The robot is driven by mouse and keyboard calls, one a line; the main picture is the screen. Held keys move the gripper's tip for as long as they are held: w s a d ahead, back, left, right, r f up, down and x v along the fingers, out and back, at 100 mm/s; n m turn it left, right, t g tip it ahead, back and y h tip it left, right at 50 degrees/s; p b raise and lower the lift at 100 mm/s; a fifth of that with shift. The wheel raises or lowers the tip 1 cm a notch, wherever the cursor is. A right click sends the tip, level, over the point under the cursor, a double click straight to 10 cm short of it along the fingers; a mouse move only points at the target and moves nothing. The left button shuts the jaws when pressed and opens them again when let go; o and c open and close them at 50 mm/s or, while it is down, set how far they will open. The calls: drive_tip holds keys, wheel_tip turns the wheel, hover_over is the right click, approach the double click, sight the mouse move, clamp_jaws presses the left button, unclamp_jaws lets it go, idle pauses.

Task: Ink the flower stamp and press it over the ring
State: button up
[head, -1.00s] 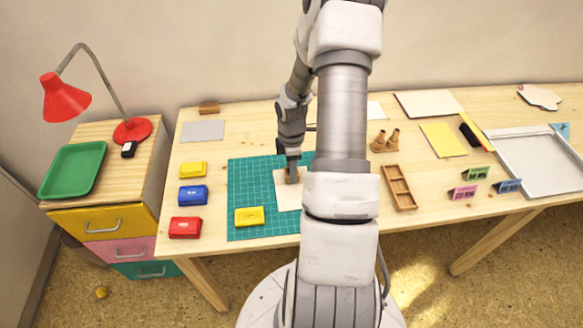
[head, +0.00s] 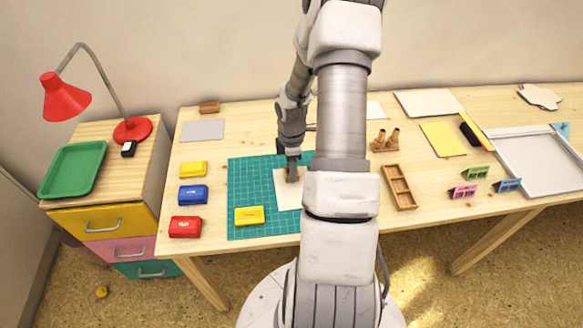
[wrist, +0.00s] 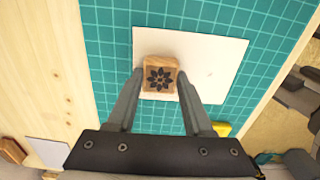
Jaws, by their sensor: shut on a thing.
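The wooden flower stamp (wrist: 160,75) is between the fingers of my gripper (wrist: 160,73), which is shut on its sides. A dark flower picture shows on its upward face; its underside is hidden. The stamp is over the white paper (wrist: 222,57), left of the paper's middle in the wrist view; I cannot tell whether it touches. No ring shows on the visible paper. In the head view, my gripper (head: 291,170) is over the same paper (head: 284,200) on the green mat (head: 240,177). A yellow inkpad (head: 249,216) lies on the mat's front left.
Yellow (head: 193,169), blue (head: 193,195) and red (head: 185,227) inkpads stand left of the mat. A wooden tray (head: 411,203) and wooden stamps (head: 385,140) are to the right. My arm hides part of the table behind it.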

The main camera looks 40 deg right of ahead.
idle(0.4)
drive_tip(key=shift+r+p, duration=0.55)
drive_tip(key=shift+p, duration=0.05)
drive_tip(key=shift+r+p, duration=2.35)
drive_tip(key=shift+r, duration=0.45)
